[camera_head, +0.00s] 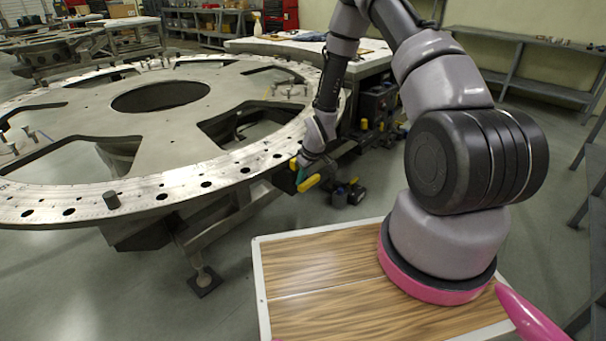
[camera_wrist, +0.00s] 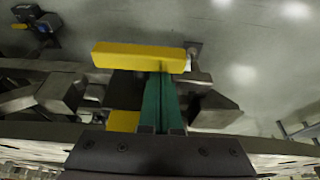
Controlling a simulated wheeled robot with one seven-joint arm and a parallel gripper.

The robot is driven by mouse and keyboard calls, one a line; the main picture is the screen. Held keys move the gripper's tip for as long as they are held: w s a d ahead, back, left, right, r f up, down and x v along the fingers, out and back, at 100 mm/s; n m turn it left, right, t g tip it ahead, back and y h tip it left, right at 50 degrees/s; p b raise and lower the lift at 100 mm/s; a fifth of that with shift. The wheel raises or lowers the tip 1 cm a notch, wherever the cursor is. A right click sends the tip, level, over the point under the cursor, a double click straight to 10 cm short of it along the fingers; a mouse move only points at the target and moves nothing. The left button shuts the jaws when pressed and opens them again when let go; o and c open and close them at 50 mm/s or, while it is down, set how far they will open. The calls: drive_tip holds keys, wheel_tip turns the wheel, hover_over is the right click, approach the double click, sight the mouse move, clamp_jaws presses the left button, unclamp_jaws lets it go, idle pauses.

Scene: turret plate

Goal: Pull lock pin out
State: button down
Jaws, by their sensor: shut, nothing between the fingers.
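The large grey turret plate (camera_head: 140,125) fills the left of the head view, with a ring of holes along its rim. A yellow bar-shaped handle (camera_head: 310,183) shows by its right rim; I take it as the lock pin's handle. In the wrist view the yellow bar (camera_wrist: 130,57) lies crosswise ahead of my fingers. My gripper (camera_head: 301,176) is at the rim beside the handle. In the wrist view its green fingers (camera_wrist: 162,85) are together and reach up to the bar; I cannot tell whether they touch it. The pin's shaft is hidden.
A second yellow piece (camera_wrist: 122,121) sits left of my fingers. Dark machinery (camera_head: 372,105) stands right of the plate. A small black unit with yellow parts (camera_head: 348,192) stands on the floor nearby. Floor in front of the plate is clear.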

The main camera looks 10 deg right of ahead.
sight(310, 183)
idle(0.3)
drive_tip(key=shift+s+d+f, duration=0.1)
drive_tip(key=shift+s+d, duration=0.45)
drive_tip(key=shift+s, duration=0.25)
drive_tip(key=shift+s+d, duration=0.55)
drive_tip(key=shift+s, duration=0.2)
